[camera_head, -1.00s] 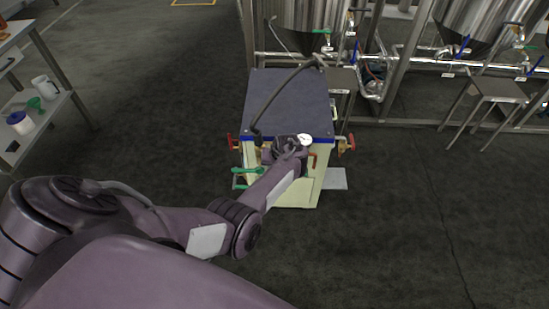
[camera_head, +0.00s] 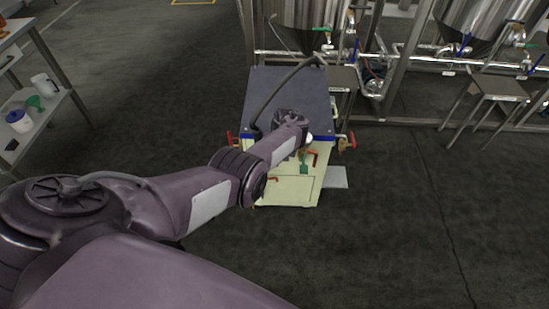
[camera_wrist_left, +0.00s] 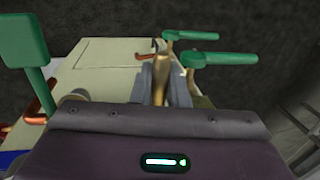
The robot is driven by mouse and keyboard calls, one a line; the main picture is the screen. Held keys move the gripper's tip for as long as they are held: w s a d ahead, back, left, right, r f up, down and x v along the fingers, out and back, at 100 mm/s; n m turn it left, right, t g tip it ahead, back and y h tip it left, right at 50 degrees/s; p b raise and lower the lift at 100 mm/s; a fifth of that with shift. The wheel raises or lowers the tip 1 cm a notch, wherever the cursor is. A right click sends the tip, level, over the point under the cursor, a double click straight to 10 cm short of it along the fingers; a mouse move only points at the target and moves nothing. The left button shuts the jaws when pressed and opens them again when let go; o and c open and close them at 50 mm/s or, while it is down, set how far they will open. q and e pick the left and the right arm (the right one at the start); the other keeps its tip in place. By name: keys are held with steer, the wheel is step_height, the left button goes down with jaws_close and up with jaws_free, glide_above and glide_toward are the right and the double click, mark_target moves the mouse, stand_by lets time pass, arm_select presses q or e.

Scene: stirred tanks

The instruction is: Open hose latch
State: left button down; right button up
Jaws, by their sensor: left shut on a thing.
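A pale yellow cart (camera_head: 290,193) with a dark blue top stands ahead. A dark hose (camera_head: 284,88) arches over its top. My left arm reaches its front edge, and the wrist hides the hose's near end and my fingers in the head view. In the left wrist view my left gripper (camera_wrist_left: 161,76) is shut on a brass-coloured piece (camera_wrist_left: 160,86). I cannot tell whether this is the hose latch. Two green handles (camera_wrist_left: 218,58) lie just right of the fingers. Another green handle (camera_wrist_left: 25,45) is at the left.
Red handles (camera_head: 231,141) stick out at the cart's sides. A white shelf (camera_head: 45,120) stands at the left. Steel tanks (camera_head: 310,18) and pipes are behind, with a small steel stool (camera_head: 497,88) at the right. The floor around is clear.

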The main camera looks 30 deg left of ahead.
steer(key=shift+s, duration=0.15)
arm_select(q)
steer(key=c, duration=1.6)
jaws_free()
steer(key=shift+o, duration=0.4)
arm_select(e)
steer(key=shift+s, duration=0.25)
